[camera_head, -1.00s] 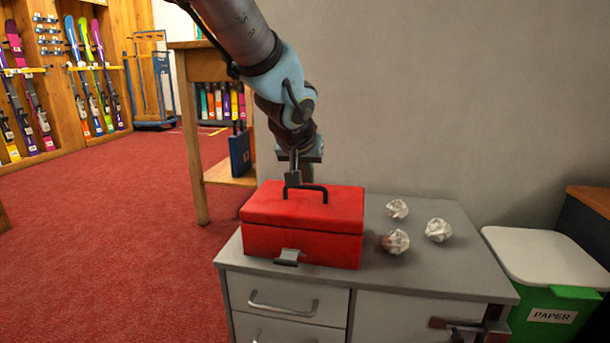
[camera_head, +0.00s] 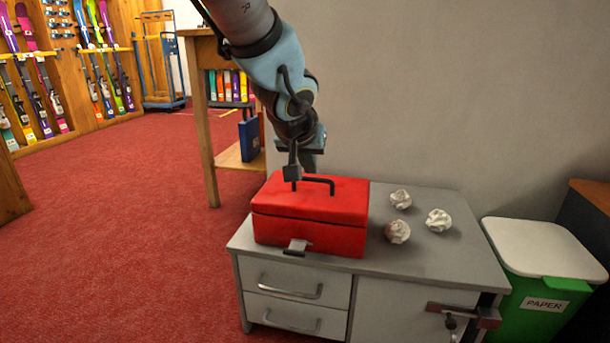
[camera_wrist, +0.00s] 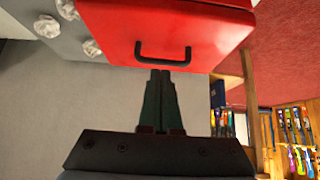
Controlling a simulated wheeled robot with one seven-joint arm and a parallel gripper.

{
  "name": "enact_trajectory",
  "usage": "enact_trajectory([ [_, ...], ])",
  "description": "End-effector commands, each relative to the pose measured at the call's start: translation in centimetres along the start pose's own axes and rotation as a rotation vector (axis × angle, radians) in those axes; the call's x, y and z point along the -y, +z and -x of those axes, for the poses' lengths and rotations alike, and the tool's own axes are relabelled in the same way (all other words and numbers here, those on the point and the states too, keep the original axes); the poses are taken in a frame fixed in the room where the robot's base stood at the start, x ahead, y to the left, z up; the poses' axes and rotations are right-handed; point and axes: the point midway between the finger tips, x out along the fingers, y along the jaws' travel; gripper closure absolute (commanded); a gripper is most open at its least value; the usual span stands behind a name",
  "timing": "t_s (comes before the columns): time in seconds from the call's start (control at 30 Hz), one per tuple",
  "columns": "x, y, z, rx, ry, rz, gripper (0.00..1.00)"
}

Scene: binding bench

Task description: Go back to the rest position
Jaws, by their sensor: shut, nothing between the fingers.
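My gripper (camera_head: 292,178) hangs from my arm over the left part of a red box (camera_head: 310,215), close to the box's black lid handle (camera_head: 318,181). In the wrist view my gripper (camera_wrist: 161,72) has its fingers together with nothing between them. The handle also shows in the wrist view (camera_wrist: 162,58), just ahead of the fingertips. I cannot tell whether the fingers touch the handle or lid. The box is closed, with a grey latch at its front, and stands on a grey cabinet (camera_head: 425,245).
Crumpled paper balls (camera_head: 438,220) lie on the cabinet right of the box. A green bin (camera_head: 535,305) with a white lid and a PAPER label stands at the right. A wooden shelf unit (camera_head: 200,120) is behind left. Red carpet (camera_head: 120,220) is open at the left.

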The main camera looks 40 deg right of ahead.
Motion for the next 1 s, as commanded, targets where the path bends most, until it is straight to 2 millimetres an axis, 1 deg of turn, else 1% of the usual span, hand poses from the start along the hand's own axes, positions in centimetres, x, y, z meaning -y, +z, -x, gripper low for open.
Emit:
enact_trajectory([
  [0.03,-0.2,0.7,0.3,0.000,0.003,-0.003,1.00],
  [0.1,-0.1,1.3,0.7,0.001,0.004,-0.002,1.00],
  [0.4,-0.1,2.9,1.8,0.000,0.002,-0.001,1.00],
  [0.8,0.1,3.1,2.0,0.000,0.000,0.002,1.00],
  [0.87,0.5,3.1,2.0,0.003,-0.005,0.007,1.00],
  [0.9,1.1,3.1,2.1,0.008,-0.013,0.015,1.00],
  [0.97,2.7,3.2,2.1,0.019,-0.032,0.030,1.00],
  [1.0,4.0,3.3,2.2,0.031,-0.049,0.046,1.00],
])
